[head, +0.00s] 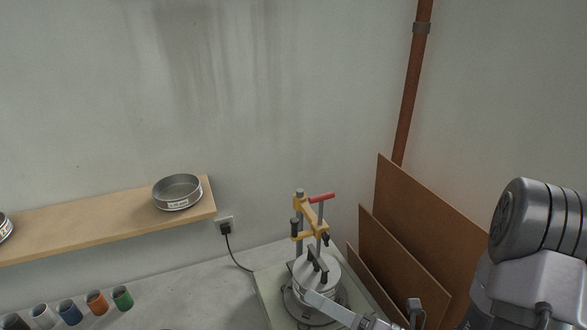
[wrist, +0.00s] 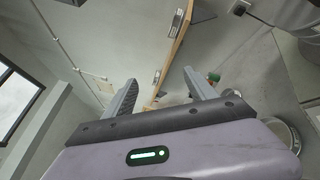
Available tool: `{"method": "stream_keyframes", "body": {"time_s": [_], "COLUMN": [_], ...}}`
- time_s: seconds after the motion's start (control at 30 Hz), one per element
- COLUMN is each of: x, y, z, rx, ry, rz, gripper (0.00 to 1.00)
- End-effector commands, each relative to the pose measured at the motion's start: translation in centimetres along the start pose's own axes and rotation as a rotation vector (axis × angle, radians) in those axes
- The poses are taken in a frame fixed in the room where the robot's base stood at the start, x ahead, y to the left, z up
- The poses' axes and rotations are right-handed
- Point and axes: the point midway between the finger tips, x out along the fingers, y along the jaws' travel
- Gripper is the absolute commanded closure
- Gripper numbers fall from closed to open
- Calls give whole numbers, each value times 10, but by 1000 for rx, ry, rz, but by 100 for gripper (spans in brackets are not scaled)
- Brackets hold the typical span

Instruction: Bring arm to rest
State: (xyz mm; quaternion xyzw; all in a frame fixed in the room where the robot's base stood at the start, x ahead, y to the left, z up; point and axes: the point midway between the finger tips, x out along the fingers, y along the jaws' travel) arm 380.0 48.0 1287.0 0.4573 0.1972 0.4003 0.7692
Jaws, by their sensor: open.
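My gripper (wrist: 160,76) shows in the wrist view with its two grey fingers spread apart. Nothing is held between them; the wall and part of the shelf show through the gap, some way beyond. In the head view, large grey links of my arm stand at the right edge.
A sieve shaker (head: 302,264) with a yellow clamp stands on the bench (head: 190,290). A wooden shelf (head: 100,220) bears a sieve (head: 177,192). Coloured cups, including a green one (head: 122,298), stand at lower left. Brown boards (head: 405,260) lean right of the shaker.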

Motion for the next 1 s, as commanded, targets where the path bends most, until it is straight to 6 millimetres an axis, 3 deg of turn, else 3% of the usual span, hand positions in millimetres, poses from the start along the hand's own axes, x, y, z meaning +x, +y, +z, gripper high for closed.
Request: {"method": "stream_keyframes", "body": {"time_s": [0.03,0.1,0.17,0.23,0.3,0.4,0.5,0.63,0.67,1.0], "x": [11,7,-10,-36,-61,-82,-89,-92,-92,-92], "y": [-2,8,2,-21,-48,-74,-78,-70,-69,-69], "z": [-51,-113,-158,-193,-204,-189,-166,-147,-145,-145], "rx": [-224,-559,-863,-1235,-1608,-2081,-2412,-2599,2598,2598], "ry": [211,513,756,1020,1249,1493,1638,1714,-1712,-1712], "rz": [78,182,264,346,404,430,409,375,-371,-371], "gripper": [35,35,35,35,35,35,35,35,35,35]}}
